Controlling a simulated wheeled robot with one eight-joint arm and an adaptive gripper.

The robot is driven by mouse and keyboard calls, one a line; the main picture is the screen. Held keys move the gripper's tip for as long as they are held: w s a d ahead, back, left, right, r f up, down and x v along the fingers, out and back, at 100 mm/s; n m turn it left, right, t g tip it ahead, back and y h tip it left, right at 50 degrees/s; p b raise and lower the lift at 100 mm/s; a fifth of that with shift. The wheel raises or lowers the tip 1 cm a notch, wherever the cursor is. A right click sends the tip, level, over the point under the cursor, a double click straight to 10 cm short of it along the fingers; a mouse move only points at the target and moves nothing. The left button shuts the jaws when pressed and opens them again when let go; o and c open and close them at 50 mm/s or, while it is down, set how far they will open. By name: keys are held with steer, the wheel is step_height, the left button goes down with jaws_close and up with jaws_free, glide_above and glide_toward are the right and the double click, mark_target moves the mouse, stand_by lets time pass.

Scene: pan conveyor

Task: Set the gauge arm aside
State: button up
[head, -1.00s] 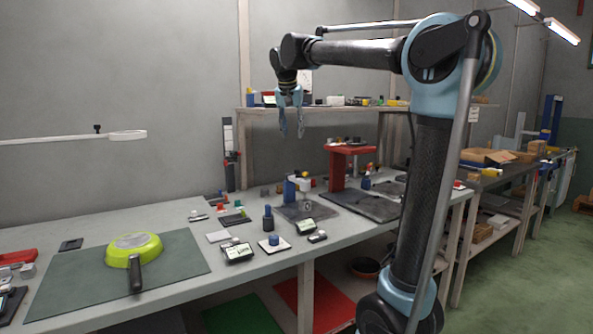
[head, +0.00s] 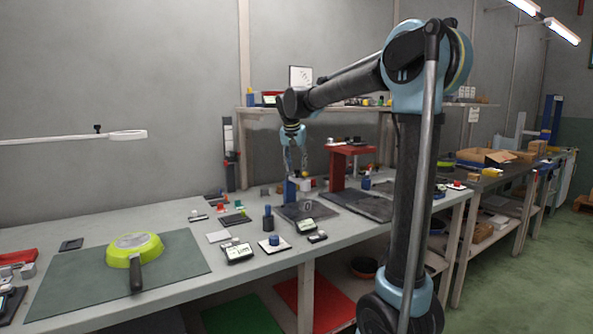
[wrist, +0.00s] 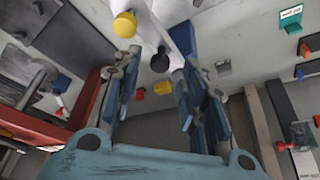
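The gauge, with its blue post (head: 290,190) and a short white arm (head: 306,185), stands on a dark plate (head: 303,211) at the middle of the bench. In the wrist view the white gauge arm (wrist: 184,38) shows at the top, with a yellow knob (wrist: 124,25) and a black ball (wrist: 160,63) near it. My gripper (head: 297,165) points down just above the gauge and partly covers it. In the wrist view my gripper's fingers (wrist: 160,75) are apart, with the gauge parts beyond and between their tips. I cannot tell whether they touch.
A red stand (head: 350,150) rises close to the right of the gauge. A lime pan (head: 134,249) lies on a green mat (head: 183,254) at the left. A dark bottle (head: 268,218) and small displays (head: 305,226) stand in front. Bare bench shows between mat and back wall.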

steer(key=shift+x, duration=1.1)
jaws_close()
